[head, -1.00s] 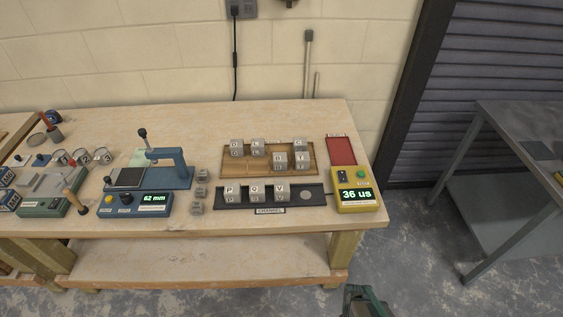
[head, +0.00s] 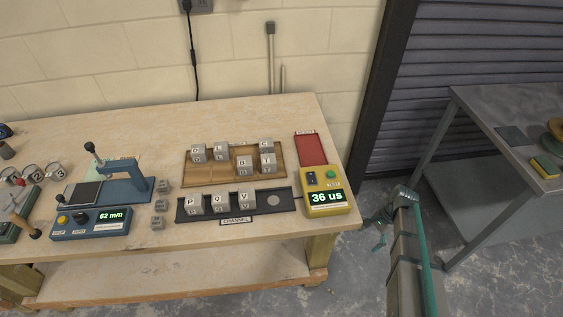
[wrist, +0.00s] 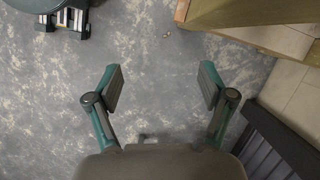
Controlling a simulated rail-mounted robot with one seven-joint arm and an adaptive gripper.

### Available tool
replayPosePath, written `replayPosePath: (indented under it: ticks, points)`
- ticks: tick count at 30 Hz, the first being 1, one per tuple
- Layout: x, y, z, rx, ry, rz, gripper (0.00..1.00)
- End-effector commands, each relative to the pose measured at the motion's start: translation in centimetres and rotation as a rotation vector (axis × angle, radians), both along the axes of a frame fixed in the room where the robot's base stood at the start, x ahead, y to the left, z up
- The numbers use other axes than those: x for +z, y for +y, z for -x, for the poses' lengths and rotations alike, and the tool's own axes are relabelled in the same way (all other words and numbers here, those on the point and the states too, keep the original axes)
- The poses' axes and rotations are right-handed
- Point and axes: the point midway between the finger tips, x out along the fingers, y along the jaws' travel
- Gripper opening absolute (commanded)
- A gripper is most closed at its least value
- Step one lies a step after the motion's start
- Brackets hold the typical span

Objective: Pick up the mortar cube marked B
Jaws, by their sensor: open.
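Several grey mortar cubes stand on a wooden board (head: 190,178), with letters too small to read surely, so I cannot tell which is marked B. One is the front middle cube (head: 244,164); another is the back left cube (head: 198,153). Three more cubes, reading about P, Q and V, stand in a black channel tray (head: 284,204). My gripper (wrist: 162,82) is open and empty over the floor in the wrist view. In the head view it shows partly, right of the bench, apart from all the cubes.
A yellow meter (head: 327,202) reading 36 us and a red mat (head: 310,149) lie at the bench's right end. A grey table (head: 510,115) stands at right, with floor between.

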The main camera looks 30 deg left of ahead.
Motion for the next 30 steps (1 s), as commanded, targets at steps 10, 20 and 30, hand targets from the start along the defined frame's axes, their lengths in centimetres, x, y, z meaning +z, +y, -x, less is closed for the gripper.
replayPosePath:
  ticks: [10, 20, 30]
  points:
    - [11.4, 9.9, -9.7, -0.179, -0.033, -0.038, 0.81]
    - [26.4, 21.7, -13.9, -0.332, -0.019, -0.093, 0.81]
    - [31.3, 37.9, -2.2, -0.300, 0.013, -0.048, 0.81]
